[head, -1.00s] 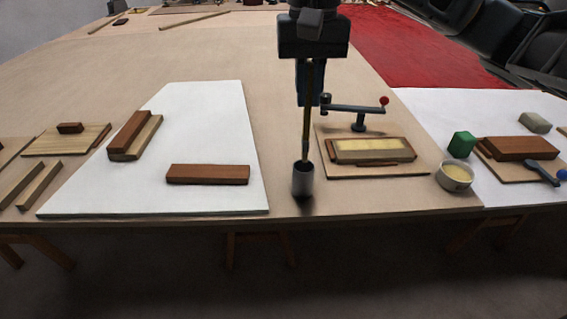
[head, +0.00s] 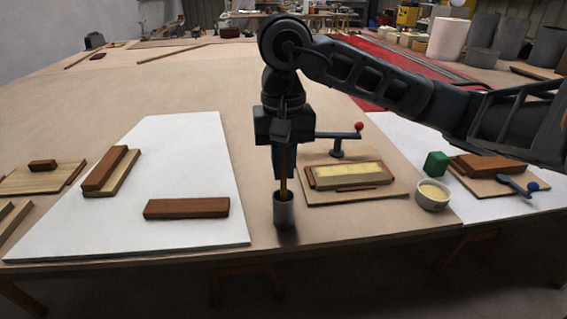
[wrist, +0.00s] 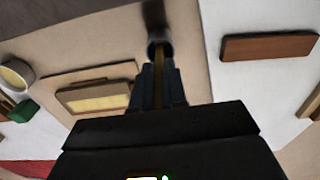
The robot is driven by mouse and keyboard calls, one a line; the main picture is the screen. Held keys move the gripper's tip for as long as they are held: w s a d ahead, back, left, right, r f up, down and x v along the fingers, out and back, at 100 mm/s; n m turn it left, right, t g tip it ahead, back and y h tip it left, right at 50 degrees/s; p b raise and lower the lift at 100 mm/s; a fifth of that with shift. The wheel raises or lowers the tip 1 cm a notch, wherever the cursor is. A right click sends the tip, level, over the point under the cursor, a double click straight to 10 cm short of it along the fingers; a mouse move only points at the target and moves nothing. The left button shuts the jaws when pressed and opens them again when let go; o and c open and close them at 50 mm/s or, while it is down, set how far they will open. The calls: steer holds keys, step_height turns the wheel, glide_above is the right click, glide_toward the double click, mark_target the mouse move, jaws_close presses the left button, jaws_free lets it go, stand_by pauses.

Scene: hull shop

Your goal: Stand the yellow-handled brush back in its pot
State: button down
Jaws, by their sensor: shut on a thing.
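The grey cylindrical pot (head: 284,211) stands upright near the front edge of the table, between the white sheet and the wooden board. My gripper (head: 284,172) is above the pot, pointing down, shut on the brush (head: 283,187). The brush is upright, and its lower end goes into the mouth of the pot; whether it touches the bottom is hidden. In the wrist view the yellowish brush handle (wrist: 158,80) runs between my fingers (wrist: 158,90) to the pot (wrist: 158,48).
A board with a pale-yellow-topped block (head: 348,175) and a red-knobbed clamp (head: 338,140) lie right of the pot. A brown block (head: 187,208) lies left on the white sheet (head: 130,238).

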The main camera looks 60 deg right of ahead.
steer(key=shift+f, duration=0.15)
steer(key=c, duration=1.2)
jaws_free()
steer(key=shift+o, duration=0.2)
steer(key=shift+r, duration=0.3)
step_height(320, 180, up, 12)
steer(key=shift+f, duration=0.1)
